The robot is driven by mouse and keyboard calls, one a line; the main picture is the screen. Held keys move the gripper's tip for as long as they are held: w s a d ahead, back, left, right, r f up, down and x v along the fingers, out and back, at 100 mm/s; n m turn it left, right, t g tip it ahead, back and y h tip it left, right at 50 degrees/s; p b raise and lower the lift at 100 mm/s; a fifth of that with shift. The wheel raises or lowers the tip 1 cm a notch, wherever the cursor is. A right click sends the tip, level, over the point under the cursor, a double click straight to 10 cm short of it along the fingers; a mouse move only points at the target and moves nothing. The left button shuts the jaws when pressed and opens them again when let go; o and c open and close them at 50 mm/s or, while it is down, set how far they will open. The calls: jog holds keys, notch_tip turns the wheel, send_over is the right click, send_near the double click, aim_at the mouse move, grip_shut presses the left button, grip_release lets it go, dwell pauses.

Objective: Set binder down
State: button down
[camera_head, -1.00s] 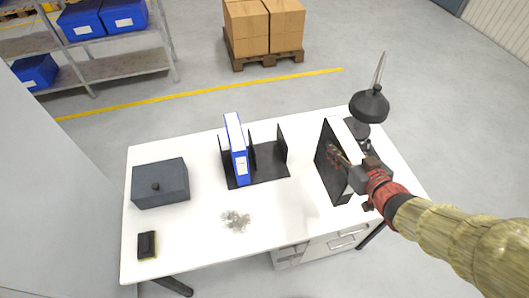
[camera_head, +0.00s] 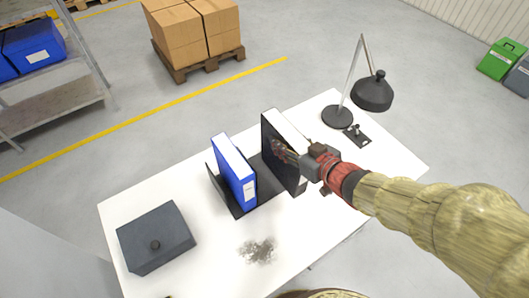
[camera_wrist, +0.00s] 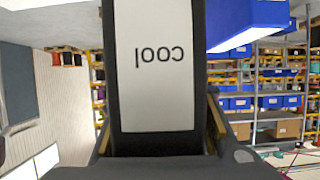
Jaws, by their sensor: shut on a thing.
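The black binder (camera_head: 272,143) stands upright at the right end of the black rack (camera_head: 233,209), with its white page side facing up. My gripper (camera_head: 292,154) is shut on its near edge. In the wrist view the binder's white spine label (camera_wrist: 155,65) reads "cool" upside down, between my two fingers (camera_wrist: 158,125). I cannot tell whether the binder's bottom touches the rack base. The blue binder (camera_head: 232,172) stands in the rack to the left, with a gap between them. It also shows at the upper right of the wrist view (camera_wrist: 245,18).
A dark grey box (camera_head: 155,238) sits at the table's left. A black desk lamp (camera_head: 371,92) stands at the far right beside a small black plate with knobs (camera_head: 356,135). A dark dirt patch (camera_head: 257,250) lies in front of the rack.

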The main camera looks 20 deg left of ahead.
aim_at(266, 139)
jog(key=w+a+f+b, duration=0.1)
jog(key=a+f, duration=0.1)
jog(key=w+a+f+b, duration=0.2)
jog(key=f, duration=0.1)
jog(key=w+a+f+b, duration=0.1)
jog(key=w+a+f, duration=0.1)
jog(key=a, duration=0.1)
jog(key=shift+w+a+f+b, duration=0.1)
jog(key=shift+f+b, duration=0.15)
jog(key=shift+b, duration=0.1)
jog(key=shift+w+a+f+b, duration=0.15)
jog(key=shift+f+b, duration=0.55)
jog(key=shift+f, duration=0.9)
jog(key=shift+f, duration=0.2)
jog(key=c, duration=1.3)
grip_release()
jog(key=shift+o, duration=0.8)
